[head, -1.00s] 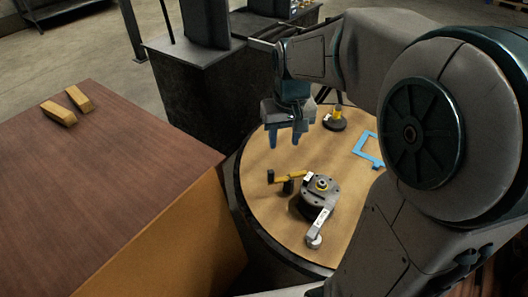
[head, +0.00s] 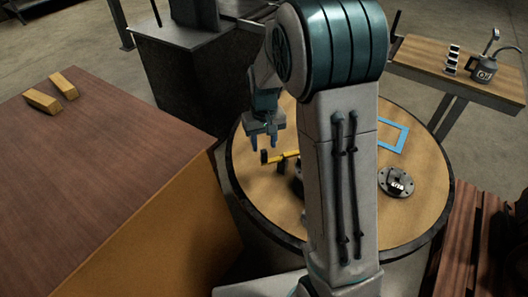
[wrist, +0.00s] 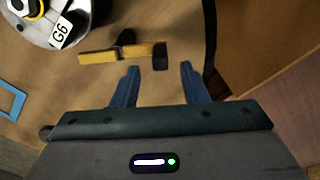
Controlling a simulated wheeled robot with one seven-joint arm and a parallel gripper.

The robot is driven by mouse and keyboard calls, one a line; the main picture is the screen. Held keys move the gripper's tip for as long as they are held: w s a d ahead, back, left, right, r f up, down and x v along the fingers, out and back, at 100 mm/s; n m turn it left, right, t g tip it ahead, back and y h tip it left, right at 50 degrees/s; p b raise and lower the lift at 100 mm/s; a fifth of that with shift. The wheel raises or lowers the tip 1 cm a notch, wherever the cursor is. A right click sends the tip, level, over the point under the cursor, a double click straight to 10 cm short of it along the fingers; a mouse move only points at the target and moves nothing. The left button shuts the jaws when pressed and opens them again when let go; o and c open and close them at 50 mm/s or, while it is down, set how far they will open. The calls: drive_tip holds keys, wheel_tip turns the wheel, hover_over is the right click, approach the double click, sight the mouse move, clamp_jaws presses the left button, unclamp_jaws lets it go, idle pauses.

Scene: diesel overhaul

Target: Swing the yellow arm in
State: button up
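The yellow arm (head: 287,158) juts left from a round grey device (head: 298,182) on the round table, which my own arm mostly hides. In the wrist view the yellow arm (wrist: 115,53) ends in a black block (wrist: 160,55) at its right. The grey device labelled G6 (wrist: 50,22) is at the upper left there, apart from the yellow piece in the picture. My gripper (head: 265,145) points down just above the black end. In the wrist view my gripper (wrist: 160,72) is open and empty, with the black block just beyond its fingertips, roughly between them.
A blue frame (head: 405,135) and a grey disc with a label (head: 396,183) lie on the round table (head: 425,160). A brown-topped box (head: 100,170) with two yellowish bars stands left. A dark metal block (head: 185,75) stands behind. A side table (head: 430,60) holds a can.

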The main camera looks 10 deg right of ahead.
sight(264, 151)
drive_tip(key=shift+f, duration=2.35)
clamp_jaws()
